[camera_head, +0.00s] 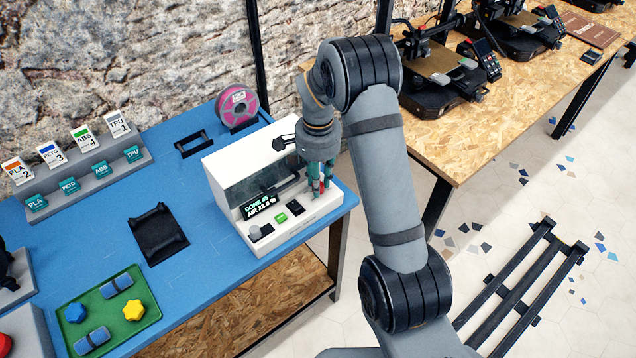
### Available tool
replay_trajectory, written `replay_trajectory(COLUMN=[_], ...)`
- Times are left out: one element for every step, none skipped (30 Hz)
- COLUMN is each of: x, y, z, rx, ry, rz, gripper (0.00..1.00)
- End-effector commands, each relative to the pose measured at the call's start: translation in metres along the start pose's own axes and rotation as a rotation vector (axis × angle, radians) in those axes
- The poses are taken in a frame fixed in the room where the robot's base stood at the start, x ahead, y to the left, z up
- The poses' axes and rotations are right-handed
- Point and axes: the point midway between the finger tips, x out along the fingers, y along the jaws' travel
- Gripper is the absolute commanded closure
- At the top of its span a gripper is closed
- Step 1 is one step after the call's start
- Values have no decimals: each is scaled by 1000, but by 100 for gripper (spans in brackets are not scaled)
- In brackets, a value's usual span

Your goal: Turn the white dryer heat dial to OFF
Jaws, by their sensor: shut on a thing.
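The white dryer (222,195) stands on the blue bench top near its right end, with a dark window and a lit display (261,204) that seems to read "DONE" and "AIR 23.5 %". My gripper (319,192) points down at the right end of the dryer's sloped front panel. Its fingers are shut on the heat dial there. The fingers hide most of the dial, so its pointer and any OFF mark cannot be read. A grey knob (255,233), a green button (281,218) and a black switch (297,209) sit to the left on the same panel.
A pink spool (238,106) stands behind the dryer. A black holder (159,235), a green tray (107,322) with small parts, and a grey rack (87,172) of labelled cards lie left. Printers (440,75) stand on the wooden table at right.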

Motion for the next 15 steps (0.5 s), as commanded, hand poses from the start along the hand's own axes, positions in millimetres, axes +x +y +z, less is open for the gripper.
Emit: replay_trajectory(x=[1, 1, 0, 0, 0, 0, 0, 0, 0, 0, 0, 0, 0, 0, 0], y=[-1, -1, -1, -1, 0, -1, -1, -1, -1, 0, 0, 0, -1, -1, -1], z=[0, 0, 0, 0, 0, 0, 0, 0, 0, 0, 0, 0, 0, 0, 0], rx=[-45, -74, -111, -139, -167, -206, -235, -263, -300, -329, -358, -396, -425, -453, -491], ry=[1, 1, 1, 1, 1, 1, 1, 1, 1, 1, 1, 1, 1, 1, 1], rz=[-2, -2, -2, -2, -2, -2, -2, -2, -2, -2, -1, -1, -1, -1, -1], gripper=[100, 100, 100, 100, 100, 100, 100, 100, 100, 100, 100, 100, 100, 100, 100])
